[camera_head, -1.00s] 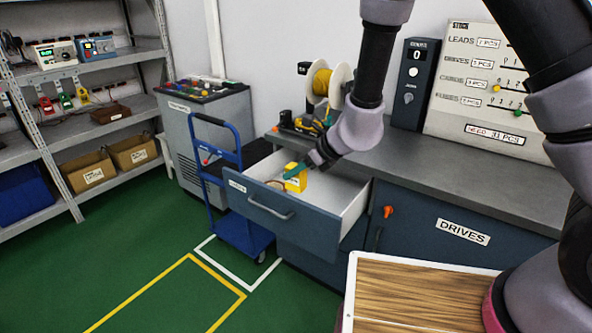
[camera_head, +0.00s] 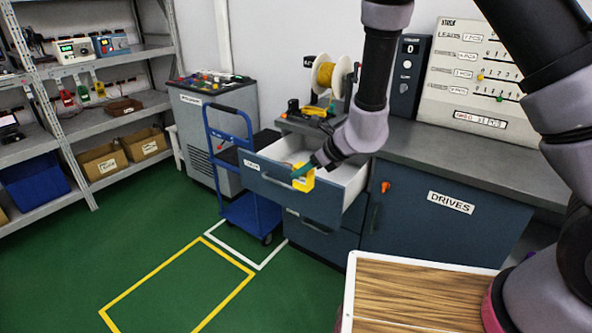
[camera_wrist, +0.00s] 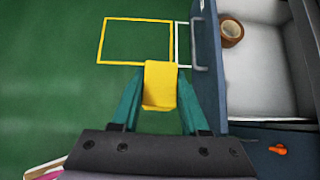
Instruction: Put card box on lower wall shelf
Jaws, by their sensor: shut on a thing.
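A small yellow box (camera_head: 304,181), the only thing here that looks like the card box, is held in my gripper (camera_head: 300,172). In the wrist view the box (camera_wrist: 160,82) sits between the two green fingers of my gripper (camera_wrist: 159,95), which are shut on it. The box is just outside the open drawer (camera_head: 300,193), in front of its front panel and above the green floor. I cannot make out a separate shelf fixed to the wall. A metal shelf rack (camera_head: 92,121) stands at the left by the wall.
The drawer holds a brown tape roll (camera_wrist: 231,31). A blue trolley (camera_head: 250,213) stands left of the drawer. The rack carries cartons (camera_head: 103,161), a blue bin (camera_head: 35,187) and instruments. The yellow-outlined floor (camera_head: 180,290) is clear. A wood-topped surface (camera_head: 420,290) is at the front.

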